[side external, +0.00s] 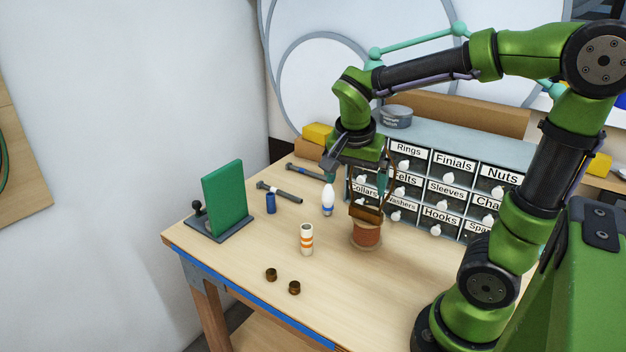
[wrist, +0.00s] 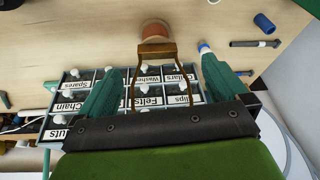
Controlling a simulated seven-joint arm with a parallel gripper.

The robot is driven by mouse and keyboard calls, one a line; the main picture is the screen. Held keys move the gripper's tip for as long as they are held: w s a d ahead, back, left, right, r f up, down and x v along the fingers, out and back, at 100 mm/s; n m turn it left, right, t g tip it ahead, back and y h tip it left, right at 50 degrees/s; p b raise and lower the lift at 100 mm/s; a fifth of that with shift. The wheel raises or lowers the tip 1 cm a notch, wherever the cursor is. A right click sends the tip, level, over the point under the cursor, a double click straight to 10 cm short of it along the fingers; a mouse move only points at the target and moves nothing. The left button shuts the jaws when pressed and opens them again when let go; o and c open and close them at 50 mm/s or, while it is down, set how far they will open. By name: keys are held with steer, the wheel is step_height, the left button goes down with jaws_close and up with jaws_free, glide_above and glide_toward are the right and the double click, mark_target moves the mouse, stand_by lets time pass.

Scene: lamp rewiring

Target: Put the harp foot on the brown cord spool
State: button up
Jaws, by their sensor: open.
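The brown cord spool (side external: 366,236) stands upright on the table in front of the drawer cabinet. The harp foot (side external: 366,213), a brown bracket with two thin wire arms rising from it, sits on top of the spool and looks slightly tilted. In the wrist view the harp foot (wrist: 156,47) overlaps the spool (wrist: 155,28), so their contact is partly hidden. My gripper (side external: 358,172) is above the harp foot, pointing down. In the wrist view my gripper (wrist: 161,66) has its teal fingers spread wide, with the wire arms between them and gaps at both sides.
A labelled drawer cabinet (side external: 440,190) stands close behind the spool. An orange-striped cylinder (side external: 307,239), a white bulb (side external: 328,199), a blue cylinder (side external: 271,203) and two small brown caps (side external: 271,274) are to the left. A green panel stand (side external: 224,200) is at far left.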

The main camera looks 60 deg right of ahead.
steer(key=s+a+r+n+t+y, duration=0.1)
steer(key=s+a+n+t+y, duration=0.1)
steer(key=a+n, duration=0.4)
steer(key=s+a+r+n+t+y, duration=0.2)
steer(key=a+n+t+y, duration=0.1)
steer(key=a+n, duration=0.3)
steer(key=shift+r+t, duration=0.25)
steer(key=shift+t, duration=0.35)
steer(key=shift+a, duration=0.1)
